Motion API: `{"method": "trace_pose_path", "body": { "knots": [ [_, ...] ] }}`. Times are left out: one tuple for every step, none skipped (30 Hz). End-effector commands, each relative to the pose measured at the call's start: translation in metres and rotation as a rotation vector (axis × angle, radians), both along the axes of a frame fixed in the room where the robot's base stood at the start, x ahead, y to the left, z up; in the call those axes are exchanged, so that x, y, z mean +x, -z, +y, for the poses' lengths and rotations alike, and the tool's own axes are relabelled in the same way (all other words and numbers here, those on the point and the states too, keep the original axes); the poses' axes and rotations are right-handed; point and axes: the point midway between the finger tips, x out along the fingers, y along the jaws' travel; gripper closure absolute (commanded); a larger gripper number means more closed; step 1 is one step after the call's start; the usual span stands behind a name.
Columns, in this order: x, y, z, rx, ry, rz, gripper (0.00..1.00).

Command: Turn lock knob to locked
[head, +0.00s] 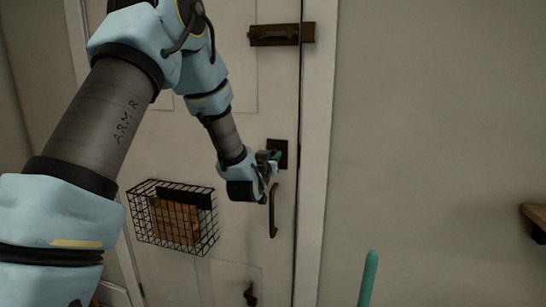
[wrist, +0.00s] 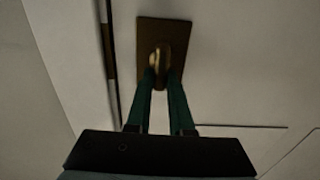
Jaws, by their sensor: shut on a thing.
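The lock knob (wrist: 159,62) is a small brass piece on a dark rectangular plate (wrist: 178,36), seen in the wrist view. In the head view the plate (head: 283,148) is on the white door (head: 225,120), near its right edge, and the knob is hidden by my gripper. My gripper (wrist: 160,80) has two green fingers. They reach up to the plate and are shut on the knob, one finger on each side. In the head view my gripper (head: 272,160) is at the plate, above the curved door handle (head: 273,210).
A black wire basket (head: 172,215) with brown contents hangs on the door, left of the handle. A brass bolt (head: 281,34) is higher up the door. A small dark fitting (head: 250,293) is low down. A teal rod (head: 369,278) stands at front right.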

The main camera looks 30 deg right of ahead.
Motion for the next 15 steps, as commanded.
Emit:
{"method": "trace_pose_path", "body": {
  "knots": [
    [0.0001,0.0011,0.0001,0.007,-0.001,-0.008,1.00],
    [0.0001,0.0014,0.0001,0.012,-0.001,-0.012,1.00],
    [-0.0001,0.0018,-0.0001,0.020,-0.001,-0.021,1.00],
    [-0.0002,0.0022,-0.0002,0.029,-0.001,-0.029,1.00],
    [-0.0005,0.0028,-0.0006,0.038,0.000,-0.038,1.00],
    [-0.0011,0.0035,-0.0011,0.052,0.000,-0.051,1.00],
    [-0.0013,0.0038,-0.0014,0.065,0.001,-0.064,1.00],
    [-0.0015,0.0040,-0.0015,0.078,0.000,-0.078,1.00],
    [-0.0016,0.0047,-0.0016,0.099,0.000,-0.096,1.00],
    [-0.0020,0.0053,-0.0020,0.114,0.001,-0.111,1.00],
    [-0.0026,0.0054,-0.0026,0.131,0.001,-0.129,1.00],
    [-0.0028,0.0057,-0.0028,0.156,0.001,-0.152,1.00],
    [-0.0028,0.0063,-0.0030,0.175,0.001,-0.169,1.00],
    [-0.0034,0.0064,-0.0036,0.193,0.001,-0.188,1.00],
    [-0.0037,0.0066,-0.0040,0.222,0.001,-0.214,1.00]
  ]
}}
